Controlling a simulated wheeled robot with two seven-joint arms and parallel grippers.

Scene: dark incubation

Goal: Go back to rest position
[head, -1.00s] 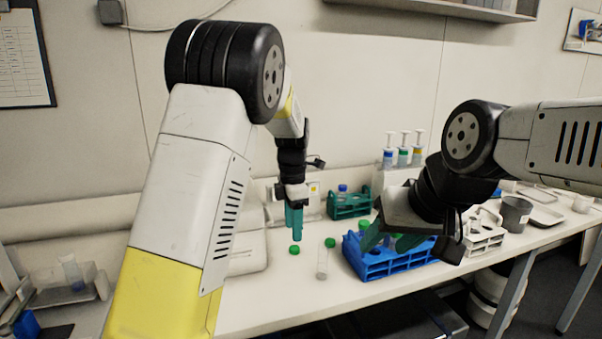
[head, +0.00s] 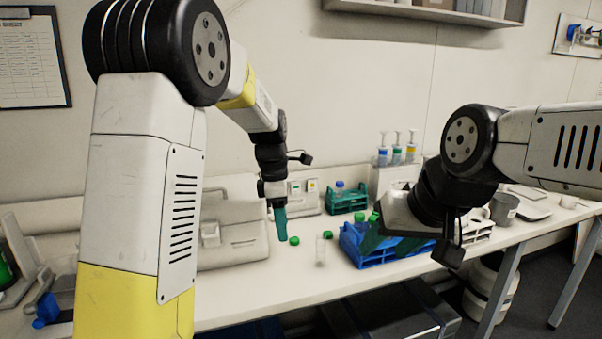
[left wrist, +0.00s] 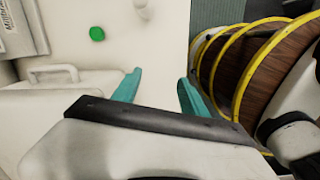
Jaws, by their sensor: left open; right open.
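My left gripper (head: 281,226) hangs fingers down above the bench in the head view, left of a green cap. In the left wrist view its two teal fingers (left wrist: 157,88) are spread with nothing between them. My right gripper (head: 385,240) is over the blue tube rack (head: 352,243) in the head view. Its teal fingers are apart, and I see no object held in them. The wrist hides part of the rack.
A green cap (head: 294,240) lies on the bench (head: 260,292) near a clear tube (head: 320,252) with another green cap beside it. A teal rack (head: 346,201) and pump bottles (head: 397,152) stand behind. A grey cup (head: 504,208) stands at right.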

